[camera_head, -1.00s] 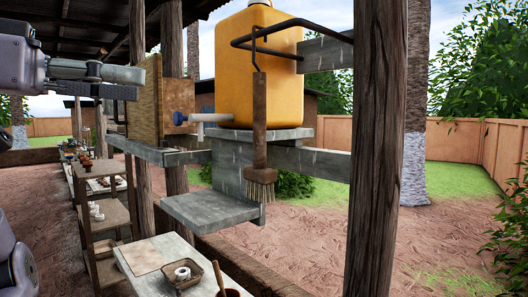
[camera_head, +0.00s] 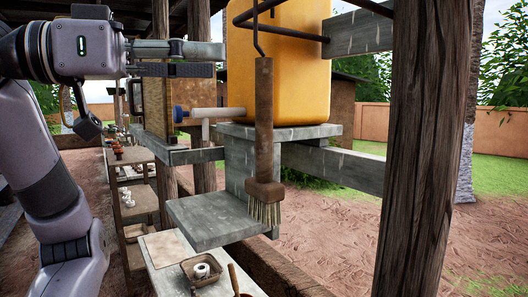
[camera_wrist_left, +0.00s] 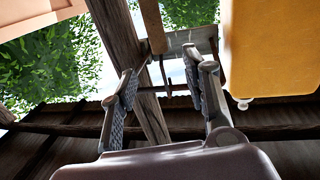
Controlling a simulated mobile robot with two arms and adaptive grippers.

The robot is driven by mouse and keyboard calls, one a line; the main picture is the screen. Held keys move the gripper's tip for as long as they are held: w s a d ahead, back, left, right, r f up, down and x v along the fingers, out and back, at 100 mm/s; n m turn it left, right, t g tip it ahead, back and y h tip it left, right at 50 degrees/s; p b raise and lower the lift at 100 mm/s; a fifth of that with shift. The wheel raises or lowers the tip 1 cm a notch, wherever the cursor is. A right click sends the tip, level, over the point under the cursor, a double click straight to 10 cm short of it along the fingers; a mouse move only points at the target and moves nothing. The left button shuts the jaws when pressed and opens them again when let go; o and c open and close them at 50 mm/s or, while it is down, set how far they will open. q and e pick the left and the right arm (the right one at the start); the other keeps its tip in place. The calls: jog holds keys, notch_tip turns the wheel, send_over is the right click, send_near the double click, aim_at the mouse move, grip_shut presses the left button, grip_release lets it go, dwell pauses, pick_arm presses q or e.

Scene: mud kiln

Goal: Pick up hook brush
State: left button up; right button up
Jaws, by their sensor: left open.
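The hook brush (camera_head: 264,120) hangs upright with a long brown handle and pale bristles at the bottom. Its wire hook is over a dark metal bar in front of the yellow tank. My left gripper (camera_head: 214,60) is open and empty, to the left of the upper handle with a visible gap. In the left wrist view, which looks upside down, the open fingers (camera_wrist_left: 166,74) frame the hook, and the brush handle (camera_wrist_left: 152,26) shows at the top beyond them. My right gripper is not in view.
The yellow tank (camera_head: 288,85) stands on a grey ledge (camera_head: 290,132) behind the brush. A wooden post (camera_head: 425,150) rises to the right. A grey step (camera_head: 205,222) lies below, and a table with a small basket (camera_head: 203,270) is lower down.

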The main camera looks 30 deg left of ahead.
aim_at(256, 60)
pick_arm(q)
jog(key=p+x, duration=0.3)
jog(key=x, duration=0.5)
jog(key=shift+w+d+p, duration=0.2)
jog(key=shift+p, duration=0.1)
jog(key=shift+w+d+f, duration=0.1)
jog(key=shift+w+d, duration=0.1)
jog(key=shift+w, duration=0.15)
jog(key=shift+s+a, duration=0.15)
jog(key=shift+s, duration=0.1)
jog(key=shift+c, duration=0.9)
jog(key=shift+w, duration=0.15)
jog(key=c, duration=0.5)
grip_shut()
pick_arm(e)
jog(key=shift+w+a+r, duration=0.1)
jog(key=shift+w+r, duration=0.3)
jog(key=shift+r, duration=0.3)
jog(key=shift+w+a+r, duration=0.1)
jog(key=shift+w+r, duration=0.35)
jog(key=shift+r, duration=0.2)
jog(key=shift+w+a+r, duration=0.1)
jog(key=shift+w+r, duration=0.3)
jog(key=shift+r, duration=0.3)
